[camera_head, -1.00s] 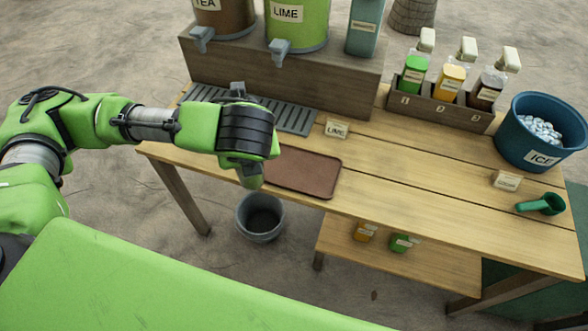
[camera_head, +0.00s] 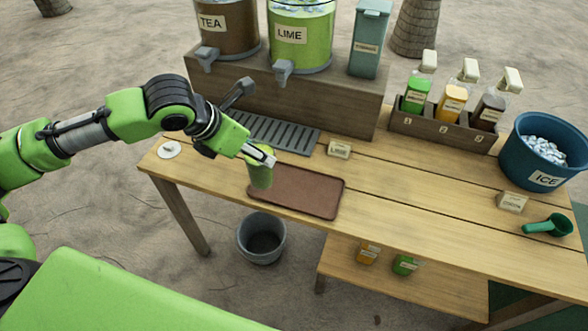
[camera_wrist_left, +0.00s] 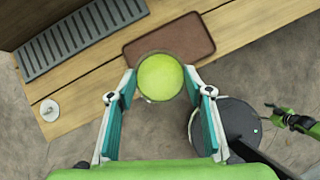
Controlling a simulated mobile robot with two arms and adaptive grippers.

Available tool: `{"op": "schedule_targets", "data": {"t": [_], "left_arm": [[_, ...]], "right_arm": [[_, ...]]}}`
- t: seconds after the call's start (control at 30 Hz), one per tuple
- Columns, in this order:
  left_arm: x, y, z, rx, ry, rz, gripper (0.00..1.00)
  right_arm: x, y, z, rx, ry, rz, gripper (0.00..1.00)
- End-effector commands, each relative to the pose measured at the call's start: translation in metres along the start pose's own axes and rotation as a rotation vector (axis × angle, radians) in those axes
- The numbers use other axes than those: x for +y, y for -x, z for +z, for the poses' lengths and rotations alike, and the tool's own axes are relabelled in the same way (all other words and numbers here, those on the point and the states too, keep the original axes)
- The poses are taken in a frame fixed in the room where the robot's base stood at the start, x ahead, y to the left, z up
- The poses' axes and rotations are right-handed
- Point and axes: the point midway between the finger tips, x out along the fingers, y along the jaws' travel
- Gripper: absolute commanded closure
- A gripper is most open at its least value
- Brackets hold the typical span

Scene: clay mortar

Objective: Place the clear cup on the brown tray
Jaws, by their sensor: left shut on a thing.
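My left gripper (camera_head: 259,155) is shut on the clear cup (camera_head: 261,174), which is filled with green liquid. The cup is at the left end of the brown tray (camera_head: 312,192), over or on it; I cannot tell whether its base touches. In the left wrist view the cup (camera_wrist_left: 160,77) sits between the two fingertips, and its round top overlaps the near edge of the tray (camera_wrist_left: 185,42).
A grey drip grille (camera_head: 270,133) lies behind the tray, below the TEA (camera_head: 225,28) and LIME (camera_head: 300,38) dispensers. A small card (camera_head: 339,149) stands behind the tray. A white lid (camera_head: 169,150) lies at the left. A grey bucket (camera_head: 262,238) is on the ground.

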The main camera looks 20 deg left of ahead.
Motion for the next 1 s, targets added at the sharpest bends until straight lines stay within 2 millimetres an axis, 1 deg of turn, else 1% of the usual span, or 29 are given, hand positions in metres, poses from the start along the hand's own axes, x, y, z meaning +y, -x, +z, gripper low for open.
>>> {"op": "schedule_targets", "data": {"t": [0.03, 0.2, 0.3, 0.4, 0.5, 0.73, 0.9, 1.0], "left_arm": [[-0.006, -0.01, 0.011, -0.004, -0.001, -0.006, 1.0], [-0.015, -0.047, 0.035, -0.003, 0.001, -0.005, 1.0], [-0.018, -0.074, 0.035, 0.002, 0.002, -0.002, 1.0], [-0.02, -0.095, 0.037, 0.001, 0.002, 0.0, 1.0], [-0.022, -0.108, 0.039, -0.001, 0.002, 0.0, 1.0], [-0.025, -0.125, 0.04, -0.001, 0.002, 0.0, 1.0], [-0.025, -0.144, 0.026, 0.002, 0.001, 0.0, 1.0], [-0.024, -0.149, 0.023, -0.001, 0.0, 0.001, 1.0]], "right_arm": [[-0.002, 0.004, -0.001, 0.0, 0.0, -0.002, 0.38], [-0.003, 0.011, -0.002, 0.001, 0.001, -0.003, 0.38], [-0.002, 0.012, -0.002, 0.001, 0.001, -0.002, 0.38], [0.001, 0.014, -0.001, 0.001, 0.002, 0.0, 0.38], [0.003, 0.015, -0.001, 0.0, 0.002, 0.003, 0.38], [0.006, 0.016, -0.001, 0.0, 0.001, 0.007, 0.38], [0.007, 0.025, -0.002, 0.0, 0.0, 0.007, 0.38], [0.007, 0.025, -0.002, 0.0, 0.0, 0.007, 0.38]]}}
